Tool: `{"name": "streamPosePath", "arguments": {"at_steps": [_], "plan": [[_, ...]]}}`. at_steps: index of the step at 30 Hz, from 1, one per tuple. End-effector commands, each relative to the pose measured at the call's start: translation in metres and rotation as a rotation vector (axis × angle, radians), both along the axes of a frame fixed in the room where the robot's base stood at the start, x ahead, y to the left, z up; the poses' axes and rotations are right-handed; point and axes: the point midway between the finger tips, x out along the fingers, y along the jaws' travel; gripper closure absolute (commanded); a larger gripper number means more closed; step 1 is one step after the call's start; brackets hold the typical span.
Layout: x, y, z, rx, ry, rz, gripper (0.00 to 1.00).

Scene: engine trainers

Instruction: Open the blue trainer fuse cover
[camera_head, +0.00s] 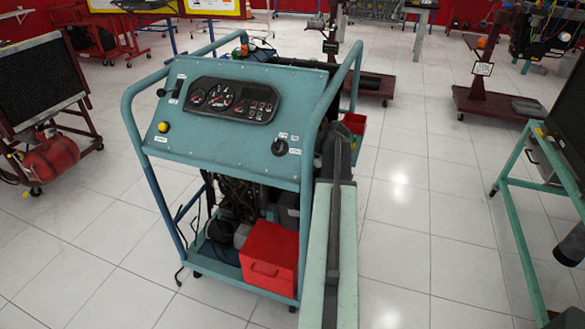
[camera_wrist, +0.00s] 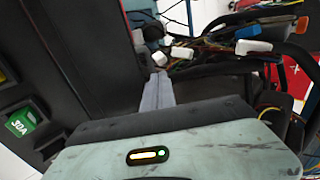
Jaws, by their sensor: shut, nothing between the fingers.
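The blue trainer (camera_head: 215,145) stands in the middle of the head view, with a sloped gauge panel on a tube frame. In the wrist view, my gripper (camera_wrist: 158,78) has its grey fingers together and empty, pointing in among dark parts and wires. A green fuse marked 30A (camera_wrist: 20,122) sits in a dark housing at the left edge. A large dark panel (camera_wrist: 85,60) lies between that fuse and my fingers. I cannot tell whether this panel is the fuse cover, or whether the cover is open. In the head view, my arm hides the trainer's right side.
Wires with a white connector (camera_wrist: 253,47) crowd the space just beyond my fingers. A red box (camera_head: 270,258) sits low on the trainer. A green-framed stand (camera_head: 520,225) is at the right. White tiled floor (camera_head: 420,210) is clear between it and the trainer.

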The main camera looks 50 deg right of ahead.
Motion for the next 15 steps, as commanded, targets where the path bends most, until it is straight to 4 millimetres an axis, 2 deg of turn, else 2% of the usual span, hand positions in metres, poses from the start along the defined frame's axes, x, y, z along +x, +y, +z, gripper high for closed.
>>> {"name": "streamPosePath", "arguments": {"at_steps": [5,8,15], "plan": [[-0.001,0.0,0.004,0.0,0.0,0.0,1.0],[-0.002,-0.001,0.014,0.0,0.0,0.001,1.0],[-0.015,-0.007,0.061,0.001,0.0,0.002,1.0]]}}
